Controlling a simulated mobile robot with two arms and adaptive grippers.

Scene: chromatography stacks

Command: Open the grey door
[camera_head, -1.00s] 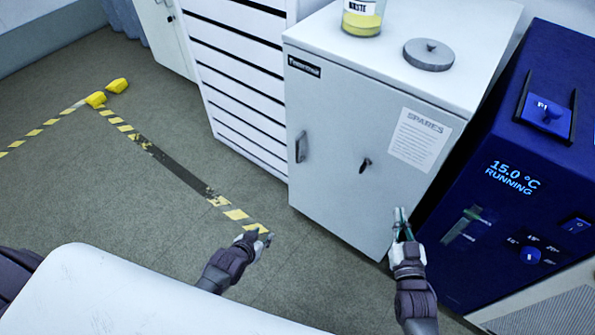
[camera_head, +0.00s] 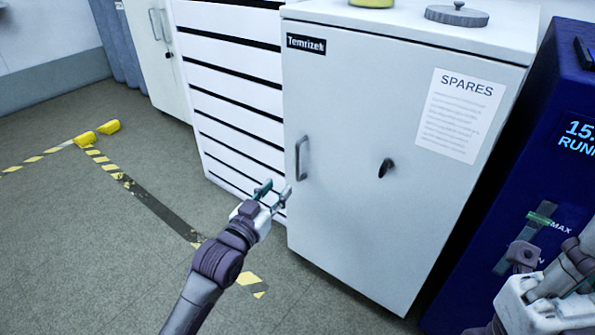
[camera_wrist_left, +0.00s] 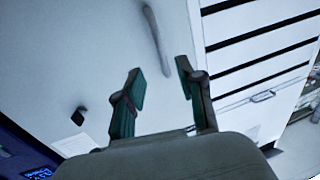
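The grey door (camera_head: 345,175) fronts the cabinet labelled "Temrizek" and is closed. Its upright bar handle (camera_head: 301,158) is on the door's left side, and a dark key or latch (camera_head: 386,167) is near the middle. In the left wrist view the handle (camera_wrist_left: 157,38) lies just beyond the fingertips. My left gripper (camera_head: 272,194) is open and empty, below and left of the handle, not touching it. Its parted fingers show in the left wrist view (camera_wrist_left: 161,82). My right gripper (camera_head: 528,285) is at the lower right, partly cut off; its fingers are unclear.
A white slatted unit (camera_head: 230,90) stands left of the cabinet. A blue machine (camera_head: 560,150) stands close on the right. A grey round lid (camera_head: 456,15) sits on the cabinet top.

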